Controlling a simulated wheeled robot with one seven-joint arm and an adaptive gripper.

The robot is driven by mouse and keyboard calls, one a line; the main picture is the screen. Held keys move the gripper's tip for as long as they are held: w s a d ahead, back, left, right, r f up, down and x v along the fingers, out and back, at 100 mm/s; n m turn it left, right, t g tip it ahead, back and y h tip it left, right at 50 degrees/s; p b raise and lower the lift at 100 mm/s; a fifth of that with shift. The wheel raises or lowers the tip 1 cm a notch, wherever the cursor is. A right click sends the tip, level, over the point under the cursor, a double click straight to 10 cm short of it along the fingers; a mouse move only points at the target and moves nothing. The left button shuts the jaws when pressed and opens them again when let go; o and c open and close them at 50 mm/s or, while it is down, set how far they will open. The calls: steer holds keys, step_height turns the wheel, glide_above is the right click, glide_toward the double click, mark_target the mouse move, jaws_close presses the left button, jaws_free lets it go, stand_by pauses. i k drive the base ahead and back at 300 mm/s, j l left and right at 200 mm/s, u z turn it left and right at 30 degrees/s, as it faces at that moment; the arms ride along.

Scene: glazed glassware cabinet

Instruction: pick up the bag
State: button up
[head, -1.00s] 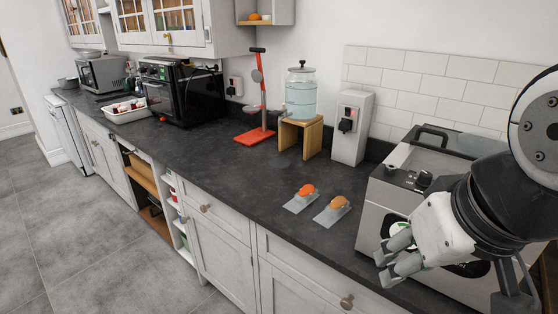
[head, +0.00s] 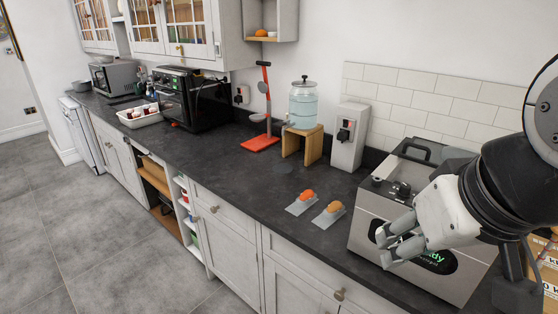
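Two small flat, greyish, see-through pieces that look like bags lie on the dark worktop. One bag (head: 302,202) holds something red-orange, and the other bag (head: 329,213) beside it holds something paler orange. I cannot tell which one the task means. My gripper (head: 384,249) is to the right of both bags, in front of the silver machine, apart from the bags. Its two grey fingers point left with a gap between them, and nothing shows between them.
Behind are a wooden stand (head: 314,146) with a glass dispenser (head: 303,105), a white socket box (head: 347,137) and a red-based stand (head: 260,143). Worktop left of the bags is clear.

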mark_target(308, 198)
steer(key=i+j+z, duration=0.1)
steer(key=z, duration=0.3)
steer(key=j+z, duration=0.1)
steer(key=z, duration=0.35)
steer(key=i+j+z, duration=0.2)
steer(key=j, duration=0.4)
steer(key=j+z, duration=0.25)
steer(key=j, duration=0.3)
steer(key=i+j+z, duration=0.2)
steer(key=j, duration=1.2)
